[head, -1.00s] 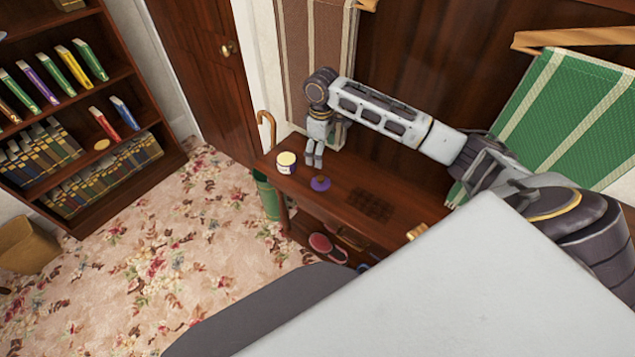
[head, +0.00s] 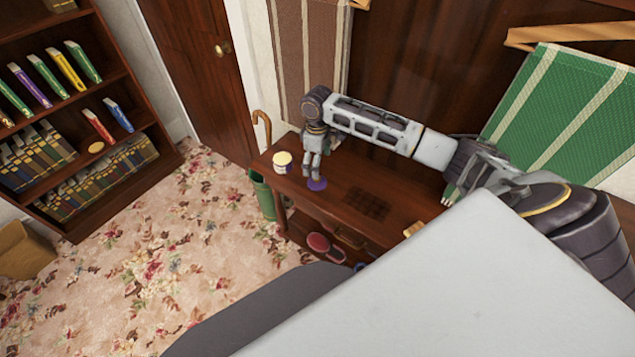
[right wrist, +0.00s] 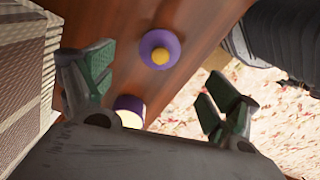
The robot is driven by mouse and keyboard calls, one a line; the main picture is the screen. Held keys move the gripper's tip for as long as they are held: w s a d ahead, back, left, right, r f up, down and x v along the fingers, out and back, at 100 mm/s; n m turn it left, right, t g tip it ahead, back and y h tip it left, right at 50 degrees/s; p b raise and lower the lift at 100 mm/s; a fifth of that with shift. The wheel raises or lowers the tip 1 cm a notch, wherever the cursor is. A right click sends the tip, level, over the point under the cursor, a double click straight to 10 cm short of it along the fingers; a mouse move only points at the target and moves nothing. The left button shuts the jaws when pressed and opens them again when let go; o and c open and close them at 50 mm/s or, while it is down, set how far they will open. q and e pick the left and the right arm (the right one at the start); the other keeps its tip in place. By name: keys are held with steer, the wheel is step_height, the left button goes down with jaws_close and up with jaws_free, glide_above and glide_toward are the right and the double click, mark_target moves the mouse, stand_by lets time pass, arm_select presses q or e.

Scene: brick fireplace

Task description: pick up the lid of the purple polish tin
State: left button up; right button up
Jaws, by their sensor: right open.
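The purple lid (head: 317,184), a round disc, lies on the dark wooden table; its yellow knob shows in the right wrist view, where the lid (right wrist: 148,42) is beyond the fingertips, between them across the picture. The polish tin (head: 283,165), purple and white with a pale yellow top, stands left of the lid; in the right wrist view the tin (right wrist: 130,108) is partly hidden by my gripper. My right gripper (head: 311,172) points down close above the lid and hides part of it. Its fingers (right wrist: 160,72) are wide apart with nothing between them. My left gripper is not in view.
The table (head: 345,178) has a dark grid patch right of the lid. A cane (head: 262,125) and a green bin (head: 264,197) stand at its left end. A red shoe (head: 318,242) is on the lower shelf. A bookcase (head: 75,130) stands left, with open carpet between.

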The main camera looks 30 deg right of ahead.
step_height(320, 180, down, 3)
steer(key=shift+r, duration=0.1)
steer(key=shift+f, duration=0.25)
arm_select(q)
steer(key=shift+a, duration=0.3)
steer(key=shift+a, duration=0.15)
arm_select(e)
steer(key=shift+f, duration=0.3)
step_height(320, 180, down, 3)
steer(key=shift+f, duration=0.8)
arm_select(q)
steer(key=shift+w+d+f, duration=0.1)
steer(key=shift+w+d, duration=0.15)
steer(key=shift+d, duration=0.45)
